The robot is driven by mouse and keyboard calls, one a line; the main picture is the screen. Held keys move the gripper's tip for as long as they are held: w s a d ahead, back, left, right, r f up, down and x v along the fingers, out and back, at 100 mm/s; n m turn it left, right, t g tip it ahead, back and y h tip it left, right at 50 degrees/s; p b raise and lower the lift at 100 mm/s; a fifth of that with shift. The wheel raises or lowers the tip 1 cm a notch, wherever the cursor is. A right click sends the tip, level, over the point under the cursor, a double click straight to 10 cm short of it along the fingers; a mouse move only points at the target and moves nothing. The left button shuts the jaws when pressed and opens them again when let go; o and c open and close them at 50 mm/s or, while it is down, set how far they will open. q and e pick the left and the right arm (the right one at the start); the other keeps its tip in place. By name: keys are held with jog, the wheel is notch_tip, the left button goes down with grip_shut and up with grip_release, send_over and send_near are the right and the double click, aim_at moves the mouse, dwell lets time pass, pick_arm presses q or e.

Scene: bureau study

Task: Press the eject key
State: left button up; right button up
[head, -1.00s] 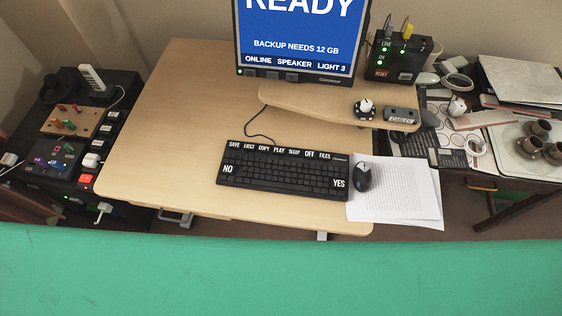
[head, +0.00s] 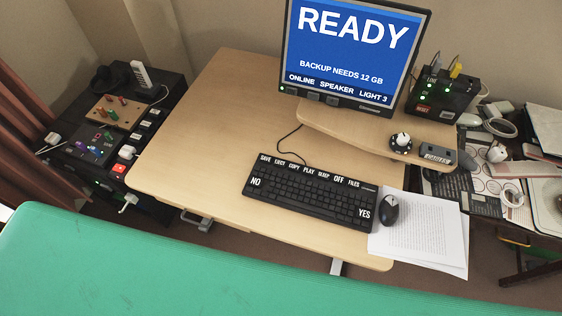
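The black keyboard (head: 312,197) lies on the wooden desk in the head view, slightly tilted in the picture. Its top row has large white-labelled keys: SAVE, EJECT, COPY, PLAY, SLEEP, OFF and FILES. The eject key (head: 280,162) is second from the left in that row. A NO key (head: 256,182) and a YES key (head: 364,213) sit at the lower ends. The monitor (head: 352,50) behind shows READY, "BACKUP NEEDS 12 GB" and "ONLINE SPEAKER LIGHT 3" on blue. Neither of my grippers shows.
A green surface (head: 150,270) spans the front, before the desk (head: 205,150). A mouse (head: 389,208) lies on papers (head: 430,240) right of the keyboard. A raised shelf (head: 350,130) holds a knob (head: 401,141). The desk left of the keyboard is clear.

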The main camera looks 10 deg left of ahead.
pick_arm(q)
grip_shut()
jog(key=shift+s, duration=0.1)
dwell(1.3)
